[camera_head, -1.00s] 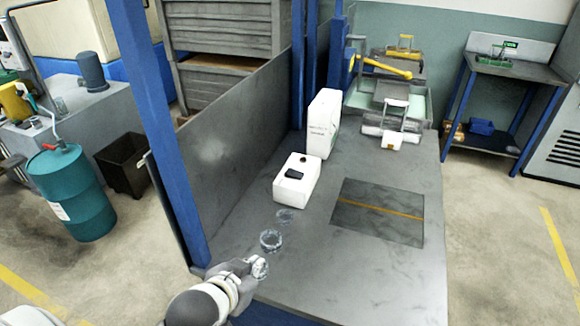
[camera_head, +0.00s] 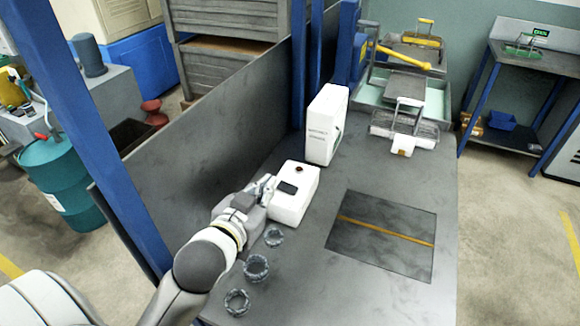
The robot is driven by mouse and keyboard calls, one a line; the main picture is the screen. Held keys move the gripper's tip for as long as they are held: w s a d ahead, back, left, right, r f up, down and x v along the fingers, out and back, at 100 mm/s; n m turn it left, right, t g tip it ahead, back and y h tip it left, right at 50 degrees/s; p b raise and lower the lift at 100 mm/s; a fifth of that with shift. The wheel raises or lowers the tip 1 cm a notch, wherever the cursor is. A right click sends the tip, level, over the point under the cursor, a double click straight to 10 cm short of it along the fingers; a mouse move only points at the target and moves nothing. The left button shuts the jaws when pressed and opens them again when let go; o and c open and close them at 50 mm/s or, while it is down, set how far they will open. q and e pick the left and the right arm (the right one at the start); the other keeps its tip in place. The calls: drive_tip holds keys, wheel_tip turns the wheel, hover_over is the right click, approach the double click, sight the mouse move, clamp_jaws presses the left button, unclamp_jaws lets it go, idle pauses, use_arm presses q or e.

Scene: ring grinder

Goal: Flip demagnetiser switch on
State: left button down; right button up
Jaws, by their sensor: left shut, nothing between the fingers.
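A low white box (camera_head: 299,205) stands on the grey bench. It has a black rectangular patch (camera_head: 288,188) and a round brown knob (camera_head: 299,170) on its top. A dark plate (camera_head: 382,249) with a yellow stripe lies flat in the bench to its right. No label tells which of these is the demagnetiser, and I cannot tell the switch position. My left gripper (camera_head: 268,184) is shut and empty at the box's left side, close to the black patch. I cannot tell whether it touches the box. My right gripper is not in view.
Three metal rings, (camera_head: 274,237), (camera_head: 256,267) and (camera_head: 237,302), lie in a row beside my left arm. A tall white container (camera_head: 325,124) stands behind the box. A dark panel (camera_head: 190,135) borders the bench's left. Trays (camera_head: 436,101) stand at the back.

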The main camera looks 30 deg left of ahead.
use_arm(q)
drive_tip(key=p, duration=0.2)
hover_over(288, 188)
drive_tip(key=s, duration=0.2)
drive_tip(key=shift+a+f, duration=0.15)
drive_tip(key=shift+f, duration=0.75)
drive_tip(key=shift+w+a+f, duration=0.1)
drive_tip(key=shift+w+f, duration=0.05)
drive_tip(key=shift+f, duration=0.5)
drive_tip(key=shift+w+a+f, duration=0.1)
drive_tip(key=shift+f, duration=0.5)
drive_tip(key=shift+a+f, duration=0.1)
drive_tip(key=shift+f, duration=0.85)
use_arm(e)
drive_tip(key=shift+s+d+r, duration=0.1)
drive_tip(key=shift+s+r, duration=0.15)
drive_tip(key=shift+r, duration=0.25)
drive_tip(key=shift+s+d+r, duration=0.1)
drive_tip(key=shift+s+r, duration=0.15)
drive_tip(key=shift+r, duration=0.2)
use_arm(q)
drive_tip(key=shift+s, duration=0.1)
